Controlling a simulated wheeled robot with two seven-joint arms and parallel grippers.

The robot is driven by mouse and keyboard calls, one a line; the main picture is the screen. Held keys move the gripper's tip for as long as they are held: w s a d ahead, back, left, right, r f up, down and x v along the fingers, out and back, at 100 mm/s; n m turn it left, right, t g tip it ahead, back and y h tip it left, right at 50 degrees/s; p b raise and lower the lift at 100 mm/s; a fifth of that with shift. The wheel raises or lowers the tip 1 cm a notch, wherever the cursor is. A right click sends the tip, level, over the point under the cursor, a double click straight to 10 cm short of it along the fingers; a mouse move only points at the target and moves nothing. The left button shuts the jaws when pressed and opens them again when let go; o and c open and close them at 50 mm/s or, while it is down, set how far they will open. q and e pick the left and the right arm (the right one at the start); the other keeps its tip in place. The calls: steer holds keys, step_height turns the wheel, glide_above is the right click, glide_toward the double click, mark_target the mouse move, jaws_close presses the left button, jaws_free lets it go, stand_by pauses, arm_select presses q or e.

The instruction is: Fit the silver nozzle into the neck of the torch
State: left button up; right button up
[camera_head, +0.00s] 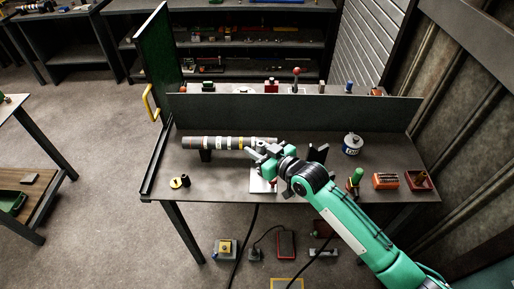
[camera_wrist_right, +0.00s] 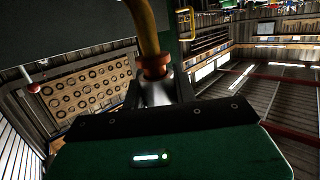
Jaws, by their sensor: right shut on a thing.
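My right gripper (camera_head: 262,157) is over the workbench, near the right end of the striped shaft. In the right wrist view its two fingers (camera_wrist_right: 158,90) are shut on the silver nozzle (camera_wrist_right: 156,93), a bright, shiny piece. Directly beyond the nozzle is the torch neck (camera_wrist_right: 148,28), a yellow curved tube with a copper-coloured collar (camera_wrist_right: 154,64) at its end. The nozzle appears in line with the collar and meets it in the picture; I cannot tell whether it is inside or only against it. The nozzle and neck are too small or hidden to make out in the head view. My left gripper is not in view.
The striped shaft (camera_head: 215,142) lies on supports along the bench (camera_head: 225,183). A white plate (camera_head: 259,184) is below my gripper. A can (camera_head: 352,143), a green-topped item (camera_head: 356,176) and small boxes (camera_head: 385,181) stand to the right. A low panel (camera_head: 290,110) closes the back.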

steer(key=shift+f+b, duration=0.3)
steer(key=shift+f, duration=0.2)
steer(key=o, duration=1)
steer(key=shift+o, duration=0.2)
steer(key=b+v, duration=0.4)
steer(key=v, duration=1)
steer(key=shift+f, duration=0.15)
